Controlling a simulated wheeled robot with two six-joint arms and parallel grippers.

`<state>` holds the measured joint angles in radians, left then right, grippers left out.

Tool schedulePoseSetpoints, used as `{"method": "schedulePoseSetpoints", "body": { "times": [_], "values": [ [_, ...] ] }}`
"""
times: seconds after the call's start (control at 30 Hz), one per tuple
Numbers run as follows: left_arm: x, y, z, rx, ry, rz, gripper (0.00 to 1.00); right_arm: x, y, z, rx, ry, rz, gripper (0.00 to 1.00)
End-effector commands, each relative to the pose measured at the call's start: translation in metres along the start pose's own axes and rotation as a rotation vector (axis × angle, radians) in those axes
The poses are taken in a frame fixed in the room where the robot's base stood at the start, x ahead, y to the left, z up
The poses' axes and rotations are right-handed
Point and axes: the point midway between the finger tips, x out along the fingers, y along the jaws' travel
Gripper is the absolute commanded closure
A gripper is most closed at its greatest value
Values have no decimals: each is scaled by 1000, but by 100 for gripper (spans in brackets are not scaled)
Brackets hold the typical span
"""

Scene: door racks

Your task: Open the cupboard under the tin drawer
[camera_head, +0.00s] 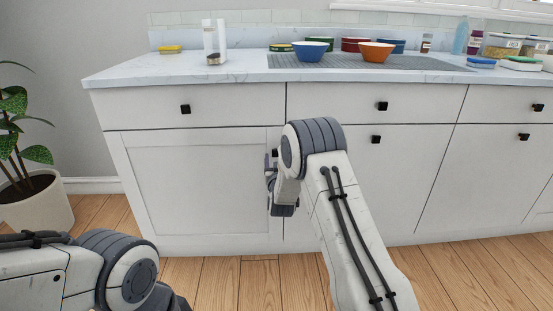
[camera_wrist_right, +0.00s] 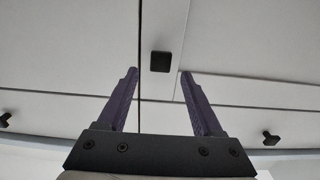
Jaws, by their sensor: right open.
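The white cupboard door (camera_head: 195,185) with a recessed panel is shut below a shut drawer (camera_head: 230,105) at the left of the unit. I cannot tell from the pictures which drawer holds tins. The door's black square knob is near its top right edge, mostly hidden behind my right arm in the head view. In the right wrist view the knob (camera_wrist_right: 160,62) is ahead of my right gripper (camera_wrist_right: 158,73), centred between its open fingers. Nothing is held. In the head view my right gripper (camera_head: 272,180) is at the door's right edge. My left arm shows at lower left, its fingers out of view.
A middle cupboard (camera_head: 405,185) and drawers with black knobs are shut beside it. The countertop (camera_head: 150,72) bears a blue bowl (camera_head: 311,51), an orange bowl (camera_head: 376,52) and containers. A potted plant (camera_head: 35,200) stands left. Wooden floor (camera_head: 260,280) in front is clear.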

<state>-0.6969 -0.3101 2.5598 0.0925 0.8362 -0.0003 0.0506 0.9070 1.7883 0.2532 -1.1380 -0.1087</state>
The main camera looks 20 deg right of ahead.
Motion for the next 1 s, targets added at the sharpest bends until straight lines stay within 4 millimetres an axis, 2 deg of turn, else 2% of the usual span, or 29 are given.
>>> {"method": "schedulePoseSetpoints", "body": {
  "times": [0.1,0.2,0.57,0.6,0.67,0.7,0.77,1.0],
  "values": [
    [6,0,0,0,0,0,50,16,0,1,1,2,1,32],
    [7,0,0,0,0,0,50,25,0,1,1,0,1,32],
    [7,0,0,0,0,0,50,30,0,0,0,-1,0,32],
    [7,0,0,0,0,0,50,30,0,0,0,-1,0,40],
    [7,0,0,0,0,0,50,30,0,0,0,-1,0,63],
    [7,0,0,0,0,0,50,30,0,0,0,-1,0,78],
    [7,0,0,0,0,0,50,30,0,0,0,-1,0,100],
    [7,0,0,0,0,0,50,30,0,0,1,-1,0,100]
  ]
}}
